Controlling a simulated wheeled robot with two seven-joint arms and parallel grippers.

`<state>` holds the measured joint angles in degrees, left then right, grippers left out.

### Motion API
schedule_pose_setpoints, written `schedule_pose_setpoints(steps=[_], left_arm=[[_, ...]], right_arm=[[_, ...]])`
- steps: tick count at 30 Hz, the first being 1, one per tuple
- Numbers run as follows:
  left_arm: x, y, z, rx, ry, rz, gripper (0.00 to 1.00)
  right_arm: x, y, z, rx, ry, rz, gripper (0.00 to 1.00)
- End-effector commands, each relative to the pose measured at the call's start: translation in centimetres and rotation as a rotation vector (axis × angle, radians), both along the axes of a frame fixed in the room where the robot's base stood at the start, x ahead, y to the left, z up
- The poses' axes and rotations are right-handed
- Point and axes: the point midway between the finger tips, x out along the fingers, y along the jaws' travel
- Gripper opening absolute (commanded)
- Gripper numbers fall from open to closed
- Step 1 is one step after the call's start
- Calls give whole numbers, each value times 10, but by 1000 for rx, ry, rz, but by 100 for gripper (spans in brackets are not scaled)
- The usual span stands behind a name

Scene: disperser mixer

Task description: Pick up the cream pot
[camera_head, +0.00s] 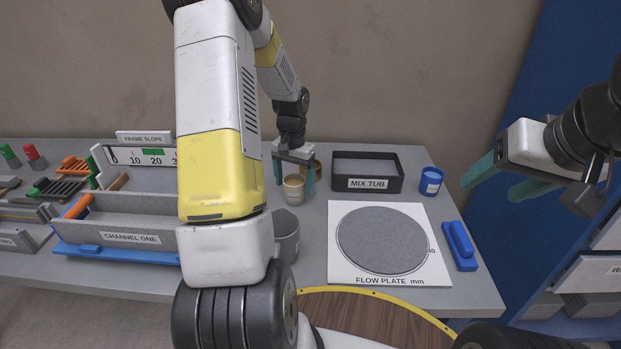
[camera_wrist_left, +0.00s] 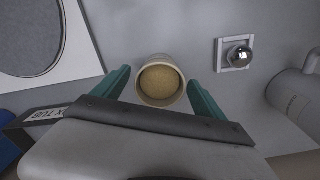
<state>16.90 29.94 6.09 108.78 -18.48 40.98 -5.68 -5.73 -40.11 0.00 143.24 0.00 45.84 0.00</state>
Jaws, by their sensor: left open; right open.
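The cream pot (camera_head: 294,189) stands upright on the grey table, left of the black tub. In the left wrist view the cream pot (camera_wrist_left: 161,82) is seen from above, with tan contents, between the fingertips. My left gripper (camera_head: 294,179) is open over it, one green finger on each side; in the left wrist view the left gripper (camera_wrist_left: 160,88) shows a gap between each finger and the pot. My right gripper (camera_head: 508,183) is open and empty, off the table's right side.
A brown-yellow pot (camera_head: 317,170) stands just behind the fingers. The black MIX TUB (camera_head: 367,168), blue pot (camera_head: 431,181), white flow plate (camera_head: 341,274) and blue block (camera_head: 459,243) lie to the right. A grey mug (camera_head: 286,236) stands in front. A steel ball (camera_wrist_left: 239,55) sits on a small square base.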

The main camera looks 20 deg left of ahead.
Motion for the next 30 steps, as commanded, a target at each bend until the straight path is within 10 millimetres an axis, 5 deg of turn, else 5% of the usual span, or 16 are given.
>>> schedule_pose_setpoints(steps=[4, 15, 23, 30], left_arm=[[0, 0, 0, 0, 0, 0, 82], [0, 0, 0, 0, 0, 0, 9], [0, 0, 3, 1, -1, 0, 7], [1, 0, 39, 1, -5, 1, 7]], right_arm=[[0, 0, 0, 0, 0, 0, 62], [0, 0, 0, 0, 0, 0, 62], [0, 0, 0, 0, 0, 0, 62], [0, 0, 0, 0, 0, 0, 62]])
